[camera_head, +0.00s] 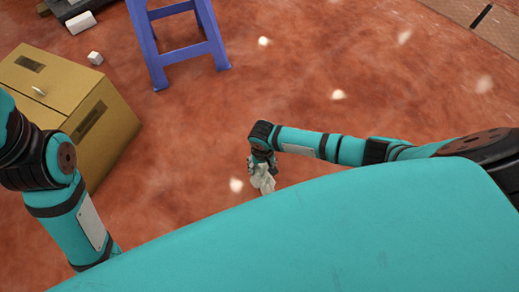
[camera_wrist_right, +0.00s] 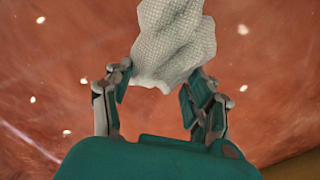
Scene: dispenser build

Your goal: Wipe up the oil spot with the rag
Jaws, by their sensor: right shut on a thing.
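The rag (camera_head: 264,183) is a crumpled off-white cloth hanging from my right gripper (camera_head: 261,163), low over the red floor. In the right wrist view the rag (camera_wrist_right: 175,40) shows a woven texture between the two fingers of the right gripper (camera_wrist_right: 158,78), which is shut on it. I cannot tell whether the rag touches the floor. I cannot make out an oil spot on the mottled floor. My left arm shows at the left, but its gripper is out of view.
A brown cardboard box (camera_head: 50,88) stands at the left. Pale bright spots dot the red floor (camera_head: 330,65).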

